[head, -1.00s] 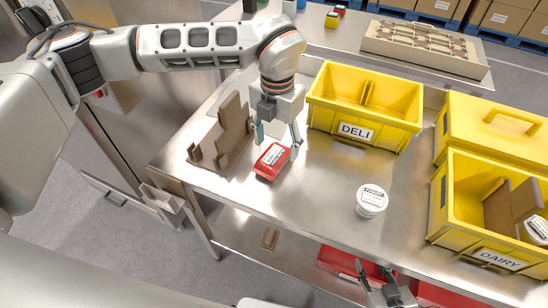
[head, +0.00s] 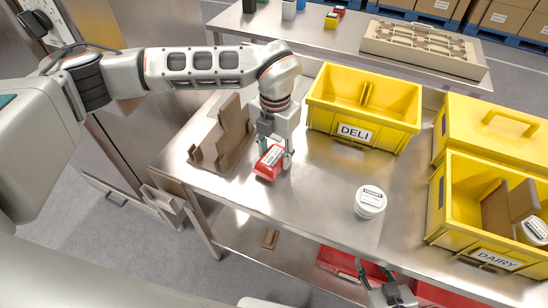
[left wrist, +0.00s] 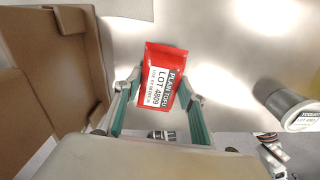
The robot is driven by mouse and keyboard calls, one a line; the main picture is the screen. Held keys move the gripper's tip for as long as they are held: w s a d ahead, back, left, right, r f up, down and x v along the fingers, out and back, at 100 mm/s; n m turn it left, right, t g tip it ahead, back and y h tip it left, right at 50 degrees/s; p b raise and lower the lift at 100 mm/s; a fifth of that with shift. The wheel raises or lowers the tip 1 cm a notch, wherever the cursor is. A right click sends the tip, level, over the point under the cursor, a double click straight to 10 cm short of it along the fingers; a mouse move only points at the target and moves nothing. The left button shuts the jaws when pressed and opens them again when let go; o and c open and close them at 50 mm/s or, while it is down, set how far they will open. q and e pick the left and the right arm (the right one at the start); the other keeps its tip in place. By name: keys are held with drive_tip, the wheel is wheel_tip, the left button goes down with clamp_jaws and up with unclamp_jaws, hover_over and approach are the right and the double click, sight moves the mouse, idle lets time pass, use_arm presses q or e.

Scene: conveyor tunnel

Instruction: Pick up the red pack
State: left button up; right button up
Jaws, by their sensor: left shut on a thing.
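The red pack (head: 271,162) with a white label lies on the steel table, near the left end. My left gripper (head: 275,151) reaches down from above with its fingers on both sides of the pack and is shut on it. In the left wrist view the red pack (left wrist: 162,78) sits between the green-padded fingers of my left gripper (left wrist: 158,88), its label reading LOT 4809. I cannot tell any gap between pack and table. My right gripper (head: 377,275) shows at the bottom edge, its fingers apart and empty.
A brown cardboard divider (head: 224,142) stands close left of the pack. A white tub (head: 370,200) is on the table to the right. The yellow DELI crate (head: 375,135) is behind, the yellow DAIRY crate (head: 440,222) at right. The table between pack and tub is clear.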

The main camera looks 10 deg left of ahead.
sight(275, 155)
use_arm(q)
drive_tip(key=shift+r, duration=0.1)
wheel_tip(275, 155, up, 20)
drive_tip(key=b, duration=0.1)
idle(0.4)
